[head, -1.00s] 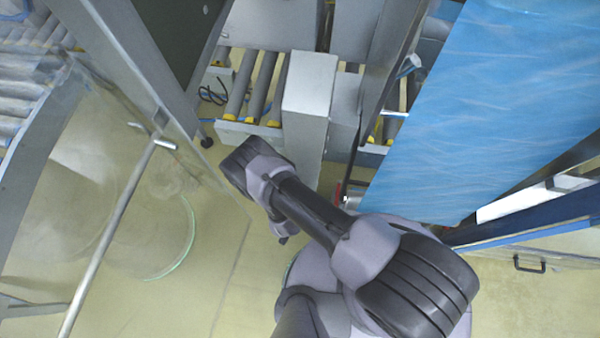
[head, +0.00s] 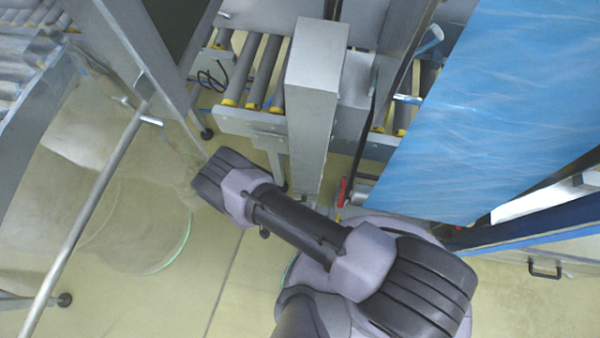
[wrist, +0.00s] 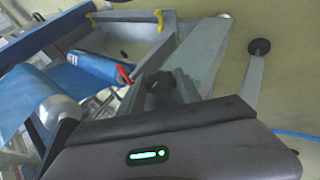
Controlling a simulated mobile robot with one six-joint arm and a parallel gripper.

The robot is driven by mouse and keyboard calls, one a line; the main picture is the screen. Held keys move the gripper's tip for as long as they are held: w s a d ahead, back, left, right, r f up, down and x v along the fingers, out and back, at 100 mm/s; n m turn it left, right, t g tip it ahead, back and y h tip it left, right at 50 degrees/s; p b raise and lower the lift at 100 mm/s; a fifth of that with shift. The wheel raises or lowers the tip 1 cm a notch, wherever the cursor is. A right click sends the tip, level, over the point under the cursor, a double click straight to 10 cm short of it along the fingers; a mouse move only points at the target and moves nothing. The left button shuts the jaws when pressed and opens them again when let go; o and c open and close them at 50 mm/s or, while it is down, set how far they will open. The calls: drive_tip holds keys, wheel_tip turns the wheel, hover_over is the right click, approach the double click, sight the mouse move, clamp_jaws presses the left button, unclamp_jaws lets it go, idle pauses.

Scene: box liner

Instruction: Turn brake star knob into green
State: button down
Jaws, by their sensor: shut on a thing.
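A dark knob (wrist: 163,90) shows in the wrist view, just beyond the middle of my gripper's dark housing, beside a grey metal beam. My gripper (wrist: 165,82) is shut on this knob; its fingers are close around it and partly hide it. I cannot tell the knob's turn position, and no green marking on the machine shows. The small green light in the wrist view is on my own gripper housing. In the head view my gripper and the knob are hidden; only my arm links show.
In the head view, a grey post (head: 315,90), rollers (head: 268,72) and a blue sheet (head: 500,110) stand around my arm. Open floor (head: 130,285) is at the lower left.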

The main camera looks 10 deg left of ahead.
drive_tip(key=shift+w+a, duration=0.1)
drive_tip(key=shift+a, duration=0.05)
drive_tip(key=c, duration=0.8)
unclamp_jaws()
drive_tip(key=shift+c, duration=0.2)
drive_tip(key=shift+r, duration=0.1)
drive_tip(key=s+d+r+p, duration=0.2)
drive_tip(key=s+d+p, duration=0.1)
drive_tip(key=s, duration=0.3)
drive_tip(key=s+d+r+p, duration=0.3)
drive_tip(key=s+d, duration=0.3)
drive_tip(key=s, duration=0.1)
drive_tip(key=shift+s+p, duration=0.25)
drive_tip(key=shift+p, duration=0.1)
